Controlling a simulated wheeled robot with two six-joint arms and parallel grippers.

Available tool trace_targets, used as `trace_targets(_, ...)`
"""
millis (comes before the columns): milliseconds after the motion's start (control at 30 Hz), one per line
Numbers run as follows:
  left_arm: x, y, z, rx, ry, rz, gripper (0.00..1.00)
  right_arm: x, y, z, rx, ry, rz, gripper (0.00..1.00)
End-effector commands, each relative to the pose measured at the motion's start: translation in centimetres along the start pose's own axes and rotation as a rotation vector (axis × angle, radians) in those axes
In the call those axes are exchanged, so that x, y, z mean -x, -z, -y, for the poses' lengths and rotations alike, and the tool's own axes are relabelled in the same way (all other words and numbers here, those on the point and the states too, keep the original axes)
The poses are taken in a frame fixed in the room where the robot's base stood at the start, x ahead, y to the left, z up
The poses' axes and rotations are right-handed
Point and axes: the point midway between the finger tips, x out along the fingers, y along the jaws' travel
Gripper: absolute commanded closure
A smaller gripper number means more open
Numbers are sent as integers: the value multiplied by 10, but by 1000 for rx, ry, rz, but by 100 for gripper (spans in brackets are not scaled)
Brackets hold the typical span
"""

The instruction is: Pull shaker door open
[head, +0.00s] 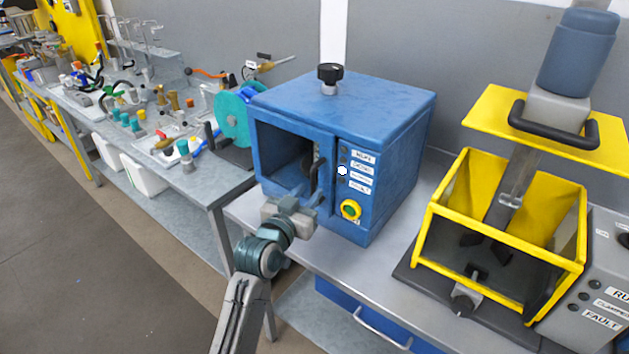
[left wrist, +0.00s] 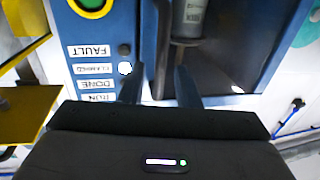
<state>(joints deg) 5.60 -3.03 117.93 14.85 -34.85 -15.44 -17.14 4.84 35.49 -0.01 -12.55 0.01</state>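The blue shaker (head: 385,150) stands on the bench in the head view. Its door (head: 262,150) is on the front left, with a dark window-like area inside a blue frame, and it looks flush with the front. A black upright door handle (head: 318,172) is at the door's right side; it also shows in the left wrist view (left wrist: 163,50). My left gripper (head: 301,195) is in front of the door by the lower end of the handle. In the left wrist view its two fingers (left wrist: 161,90) are apart, with the handle between them. My right gripper is out of view.
A labelled panel with a yellow-ringed knob (head: 350,209) is right of the door. A yellow-framed mixer (head: 508,270) stands to the right. A teal round part (head: 232,118) and a cluttered bench (head: 205,180) are on the left. Floor is clear at lower left.

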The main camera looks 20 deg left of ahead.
Motion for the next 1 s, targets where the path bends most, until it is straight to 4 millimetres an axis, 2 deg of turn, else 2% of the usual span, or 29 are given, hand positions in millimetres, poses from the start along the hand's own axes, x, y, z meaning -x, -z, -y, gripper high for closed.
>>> trace_targets(100,-19,3,0,1,-1,0,71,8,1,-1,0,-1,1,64)
trace_targets(233,-32,1,0,0,-1,1,71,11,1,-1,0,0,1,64)
trace_targets(600,-37,0,0,0,0,0,71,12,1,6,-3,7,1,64)
trace_targets(700,-37,0,0,0,0,0,90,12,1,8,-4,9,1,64)
trace_targets(767,-37,0,0,0,0,0,100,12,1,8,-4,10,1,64)
trace_targets(1000,-36,-1,0,0,-2,1,100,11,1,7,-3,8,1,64)
